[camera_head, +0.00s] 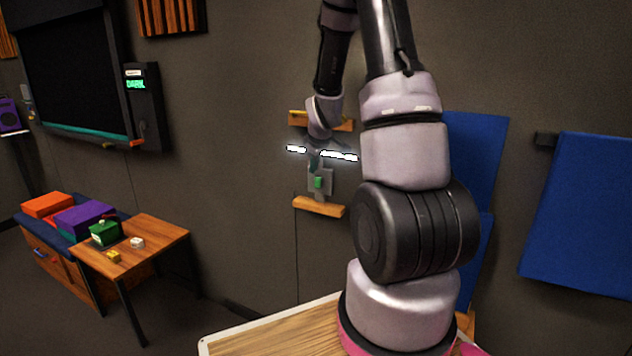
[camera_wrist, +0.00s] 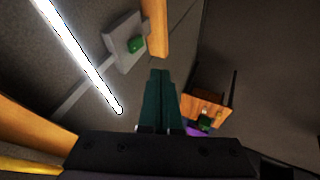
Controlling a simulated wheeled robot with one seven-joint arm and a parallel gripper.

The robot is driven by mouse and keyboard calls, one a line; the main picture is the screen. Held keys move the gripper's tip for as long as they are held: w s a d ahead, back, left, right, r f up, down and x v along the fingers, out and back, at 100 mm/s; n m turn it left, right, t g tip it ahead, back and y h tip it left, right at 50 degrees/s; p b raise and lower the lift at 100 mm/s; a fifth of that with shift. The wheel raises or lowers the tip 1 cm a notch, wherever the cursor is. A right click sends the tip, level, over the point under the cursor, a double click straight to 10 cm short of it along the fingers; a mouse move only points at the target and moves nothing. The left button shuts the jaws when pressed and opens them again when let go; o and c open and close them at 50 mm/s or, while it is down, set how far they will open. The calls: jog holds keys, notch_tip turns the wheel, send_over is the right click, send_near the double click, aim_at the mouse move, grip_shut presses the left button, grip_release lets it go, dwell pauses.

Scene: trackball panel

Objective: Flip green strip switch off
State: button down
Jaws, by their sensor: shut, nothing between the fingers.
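A small green switch (camera_head: 318,182) sits on a grey wall plate (camera_head: 327,173), below a lit white light strip (camera_head: 340,156). In the wrist view the green switch (camera_wrist: 136,45) sticks out from its grey plate (camera_wrist: 120,33), up and left of my fingertips. The glowing strip (camera_wrist: 75,55) runs diagonally at the left of that view. My gripper (camera_wrist: 160,73) is shut and empty, its dark teal fingers together. In the head view my gripper (camera_head: 315,160) is in front of the strip, just above the switch. I cannot tell whether it touches anything.
Wooden ledges sit above (camera_head: 297,118) and below (camera_head: 320,207) the switch. Blue panels (camera_head: 585,200) hang at the right. A wooden side table (camera_head: 150,240) with small objects and a bench with coloured boxes (camera_head: 85,218) stand at the left. A dark screen (camera_head: 75,65) hangs above.

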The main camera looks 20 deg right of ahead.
aim_at(316, 181)
jog(key=shift+f, duration=0.1)
jog(key=x, duration=0.3)
jog(key=d+x, duration=0.1)
jog(key=x, duration=0.3)
jog(key=w+d+r+x, duration=0.1)
jog(key=x, duration=0.3)
jog(key=shift+d+f, duration=0.1)
jog(key=shift+f, duration=0.15)
jog(key=shift+w+d+f, duration=0.1)
jog(key=shift+w+d, duration=0.3)
jog(key=shift+w, duration=0.05)
